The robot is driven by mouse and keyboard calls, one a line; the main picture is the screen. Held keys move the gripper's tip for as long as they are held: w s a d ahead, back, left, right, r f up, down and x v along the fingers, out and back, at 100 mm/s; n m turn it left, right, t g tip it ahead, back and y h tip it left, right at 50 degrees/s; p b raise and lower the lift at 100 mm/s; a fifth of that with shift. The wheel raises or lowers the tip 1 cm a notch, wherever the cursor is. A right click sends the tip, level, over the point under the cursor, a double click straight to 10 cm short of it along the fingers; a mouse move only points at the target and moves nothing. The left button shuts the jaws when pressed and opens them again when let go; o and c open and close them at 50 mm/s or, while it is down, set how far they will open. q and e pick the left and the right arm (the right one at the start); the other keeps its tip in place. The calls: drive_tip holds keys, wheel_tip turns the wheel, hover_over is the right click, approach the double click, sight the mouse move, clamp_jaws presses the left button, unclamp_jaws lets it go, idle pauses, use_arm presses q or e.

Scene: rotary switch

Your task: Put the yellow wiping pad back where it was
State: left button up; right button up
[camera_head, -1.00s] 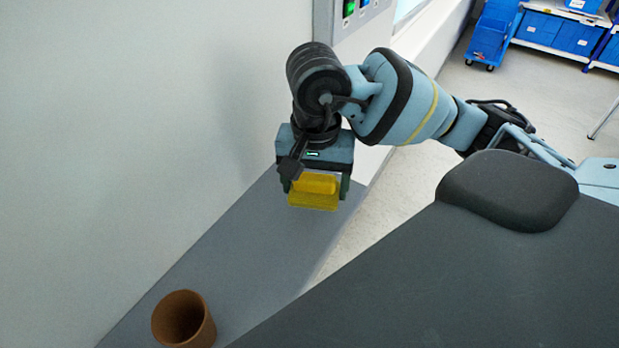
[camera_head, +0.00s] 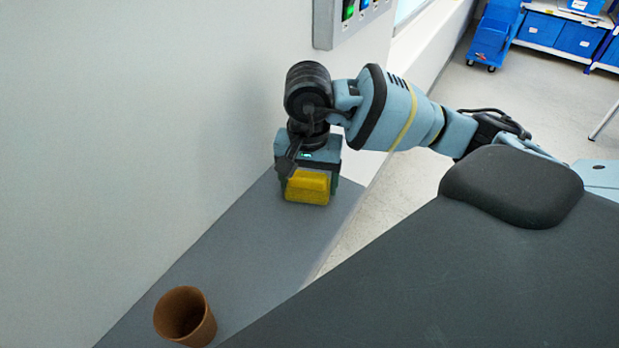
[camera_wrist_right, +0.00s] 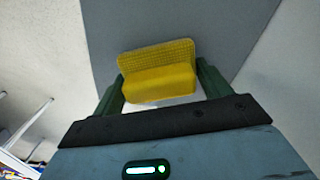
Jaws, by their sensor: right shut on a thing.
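The yellow wiping pad (camera_head: 307,187) is between the fingers of my right gripper (camera_head: 309,184), which is shut on it. The pad is low over the far part of the grey shelf (camera_head: 262,232); I cannot tell whether it touches the surface. In the right wrist view the pad (camera_wrist_right: 158,78) shows a yellow grip block and a textured flat side, with a green finger of my right gripper (camera_wrist_right: 160,88) on each side. The grey shelf (camera_wrist_right: 200,18) lies beyond it. My left gripper is not in view.
A brown cup (camera_head: 185,316) stands on the near end of the shelf. A pale wall (camera_head: 130,120) runs along the shelf's left side. A grey panel with lit switches (camera_head: 349,18) is on the wall above. The shelf between cup and pad is clear.

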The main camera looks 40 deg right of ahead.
sight(309, 173)
drive_tip(key=shift+f, duration=0.1)
drive_tip(key=shift+f, duration=0.15)
drive_tip(key=o, duration=1)
drive_tip(key=shift+c, duration=0.2)
drive_tip(key=shift+r, duration=0.55)
wheel_tip(309, 173, up, 11)
drive_tip(key=shift+r+p, duration=0.2)
drive_tip(key=shift+p, duration=0.15)
